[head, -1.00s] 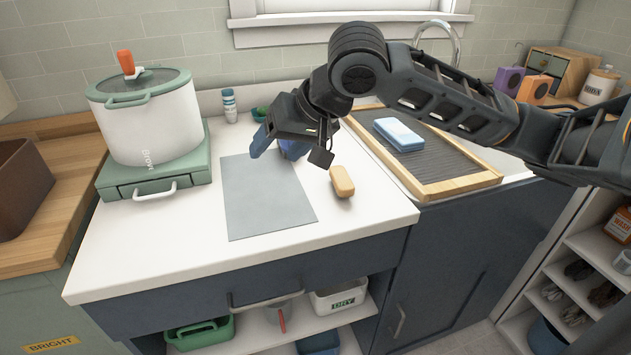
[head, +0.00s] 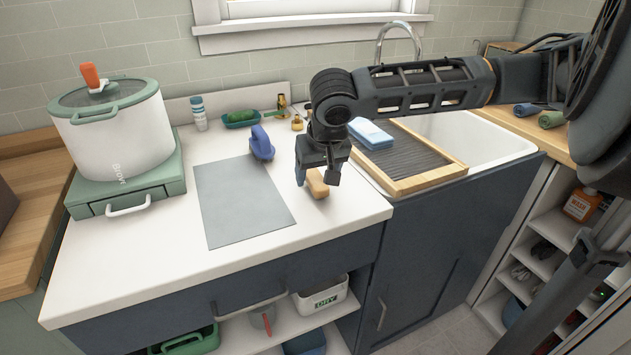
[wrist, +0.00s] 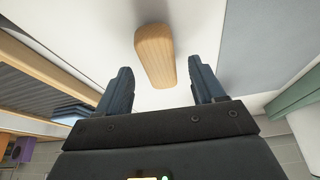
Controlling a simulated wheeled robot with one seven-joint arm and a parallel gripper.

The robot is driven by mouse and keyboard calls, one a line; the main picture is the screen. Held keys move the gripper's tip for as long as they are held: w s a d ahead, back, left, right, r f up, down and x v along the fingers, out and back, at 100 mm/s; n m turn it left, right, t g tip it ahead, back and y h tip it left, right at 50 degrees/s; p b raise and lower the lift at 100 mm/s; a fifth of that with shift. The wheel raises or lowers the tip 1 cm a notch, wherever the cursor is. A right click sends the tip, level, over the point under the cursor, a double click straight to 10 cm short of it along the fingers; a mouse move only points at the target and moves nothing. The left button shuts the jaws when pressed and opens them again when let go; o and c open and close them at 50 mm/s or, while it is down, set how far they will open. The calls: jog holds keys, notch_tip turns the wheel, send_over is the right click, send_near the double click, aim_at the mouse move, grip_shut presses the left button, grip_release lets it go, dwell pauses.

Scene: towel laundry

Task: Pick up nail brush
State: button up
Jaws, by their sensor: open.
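The nail brush appears to be the tan, wood-coloured rounded block (head: 318,187) on the white counter, right of the grey mat. No bristles show. My gripper (head: 316,180) points down just over it, and its fingers hide part of the block in the head view. In the wrist view, the block (wrist: 155,48) lies lengthwise ahead, its near end between the two open fingers (wrist: 160,68). A gap shows on each side of it. I cannot tell the exact height of the fingertips above the counter.
A blue handled object (head: 262,146) stands behind the grey mat (head: 240,205). A wood-framed drainboard (head: 440,182) with a blue block (head: 370,134) lies to the right, beside the sink (head: 505,140). A white pot (head: 115,135) stands at left. The counter's front edge is close.

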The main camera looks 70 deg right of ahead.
jog(key=shift+w+d+f, duration=0.15)
jog(key=shift+d+f, duration=0.05)
jog(key=shift+f, duration=0.45)
jog(key=shift+c, duration=0.4)
jog(key=c, duration=1.1)
